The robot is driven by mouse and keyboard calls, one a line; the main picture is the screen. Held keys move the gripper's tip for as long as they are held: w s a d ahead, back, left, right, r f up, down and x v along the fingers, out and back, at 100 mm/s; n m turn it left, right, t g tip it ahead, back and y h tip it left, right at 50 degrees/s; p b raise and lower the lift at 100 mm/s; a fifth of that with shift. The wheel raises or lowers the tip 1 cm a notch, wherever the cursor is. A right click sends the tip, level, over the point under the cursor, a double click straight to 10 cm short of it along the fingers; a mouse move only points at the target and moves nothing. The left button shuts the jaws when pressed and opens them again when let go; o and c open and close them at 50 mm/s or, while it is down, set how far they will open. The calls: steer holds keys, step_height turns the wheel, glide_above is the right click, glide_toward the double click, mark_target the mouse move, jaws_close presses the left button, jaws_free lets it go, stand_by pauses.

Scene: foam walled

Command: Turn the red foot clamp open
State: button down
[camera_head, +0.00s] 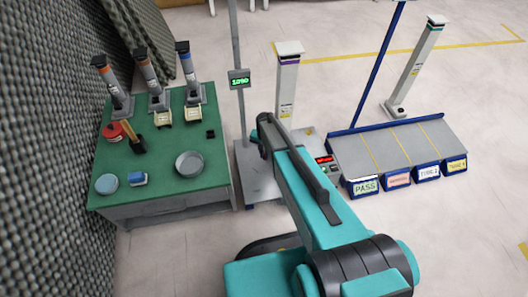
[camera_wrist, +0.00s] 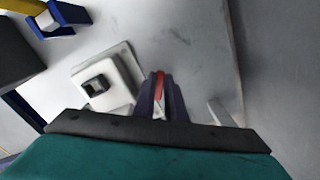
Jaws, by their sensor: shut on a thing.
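In the wrist view, the red foot clamp (camera_wrist: 160,80) shows as a narrow red strip with a pale tip below it. My gripper (camera_wrist: 164,84) is shut on it, with its dark fingers on either side. The fingers hide most of the clamp, so how far it is turned cannot be told. In the head view, my arm covers the clamp and the fingertips. A white column with a purple band (camera_head: 287,85) stands by the grey platform (camera_head: 262,186) beside my arm.
A white square base (camera_wrist: 122,72) with a dark-rimmed block lies left of my fingers. The green table (camera_head: 150,183) with columns and dishes stands at left. A thin post with a green display (camera_head: 239,79) rises nearby. A grey sloped rack (camera_head: 390,145) with labelled bins stands right.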

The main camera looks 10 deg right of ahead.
steer(key=shift+s+d+n+p, duration=0.15)
steer(key=shift+n+p, duration=0.5)
steer(key=shift+n, duration=1.05)
steer(key=c, duration=1.8)
jaws_free()
steer(key=shift+r, duration=0.1)
step_height(320, 180, up, 14)
steer(key=p, duration=0.2)
steer(key=shift+p, duration=0.3)
steer(key=shift+f, duration=0.2)
